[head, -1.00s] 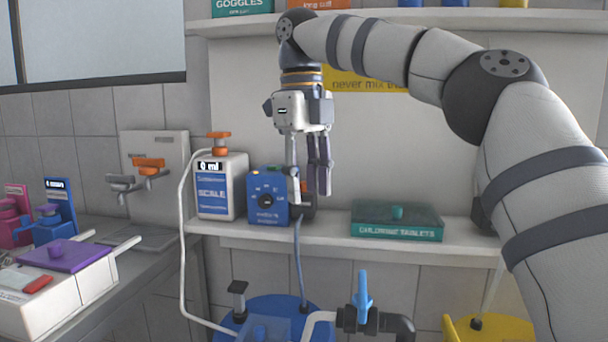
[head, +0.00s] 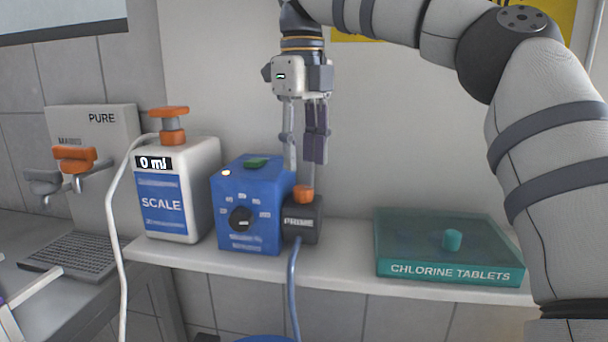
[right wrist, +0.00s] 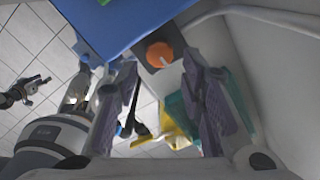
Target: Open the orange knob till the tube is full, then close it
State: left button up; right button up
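An orange knob (head: 303,193) sits on top of the black PRIME box (head: 302,222), against the right side of a blue dial box (head: 248,205). My right gripper (head: 304,166) hangs fingers-down just above and behind this knob, open and empty. In the right wrist view, the knob (right wrist: 160,56) shows between the spread fingers, apart from them. Another orange knob (head: 169,114) tops the white SCALE container (head: 177,192), whose display reads 0 ml. A dark pronged shape at the wrist view's left is unclear.
A teal CHLORINE TABLETS box (head: 450,271) stands right on the shelf (head: 345,262), with bare shelf between it and the PRIME box. A white tube (head: 120,230) runs down from the SCALE container; a blue tube (head: 293,285) hangs below the PRIME box.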

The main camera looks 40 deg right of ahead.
aim_at(304, 187)
notch_tip(304, 187, down, 5)
jog(key=shift+s+f, duration=0.1)
jog(key=shift+f, duration=0.05)
jog(key=shift+c, duration=0.2)
grip_shut()
jog(key=n, duration=0.4)
jog(key=shift+n, duration=2.3)
